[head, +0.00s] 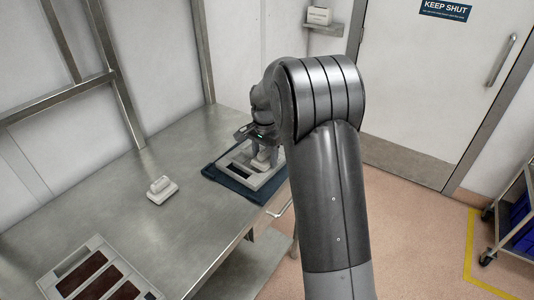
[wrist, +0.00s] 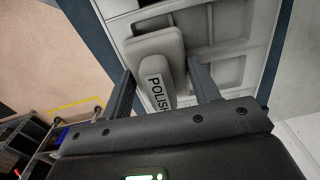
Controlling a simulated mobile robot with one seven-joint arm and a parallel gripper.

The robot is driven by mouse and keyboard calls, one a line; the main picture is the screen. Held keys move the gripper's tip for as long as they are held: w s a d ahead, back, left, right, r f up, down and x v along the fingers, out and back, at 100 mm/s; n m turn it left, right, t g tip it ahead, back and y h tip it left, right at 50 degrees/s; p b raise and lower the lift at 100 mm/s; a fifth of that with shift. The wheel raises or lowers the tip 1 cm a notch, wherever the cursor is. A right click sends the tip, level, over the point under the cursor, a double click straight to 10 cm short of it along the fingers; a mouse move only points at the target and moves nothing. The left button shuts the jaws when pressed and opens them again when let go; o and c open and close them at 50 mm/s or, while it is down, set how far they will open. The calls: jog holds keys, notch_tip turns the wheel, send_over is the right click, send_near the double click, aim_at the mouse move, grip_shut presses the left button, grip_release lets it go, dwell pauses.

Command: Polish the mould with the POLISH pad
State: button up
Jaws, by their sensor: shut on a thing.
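The POLISH pad (wrist: 156,72) is pale grey with a handle marked POLISH. My gripper (wrist: 162,88) is shut on its handle in the wrist view. The pad is at the grey mould (wrist: 250,45), over its recessed cavities; I cannot tell whether it touches them. In the head view the mould (head: 241,176) lies on a dark blue mat (head: 226,181) at the far end of the steel table. My gripper (head: 264,146) is above it, and my arm hides the mould's right side.
A second pale pad with a handle (head: 161,189) stands on the steel table (head: 190,225). A grey tray with dark brown bars (head: 97,277) lies at the near left. Bare table lies between them. A trolley with blue bins (head: 520,220) stands at the right, by a door (head: 440,80).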

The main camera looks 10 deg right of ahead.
jog(key=shift+s+a, duration=0.85)
jog(key=shift+a, duration=0.15)
jog(key=shift+w+d, duration=1.15)
jog(key=shift+d, duration=0.15)
jog(key=shift+w+d, duration=1.4)
jog(key=shift+d, duration=0.25)
jog(key=shift+w+d, duration=1.4)
jog(key=shift+d, duration=0.25)
notch_tip(320, 180, up, 8)
jog(key=shift+a+r, duration=0.1)
jog(key=shift+a, duration=0.05)
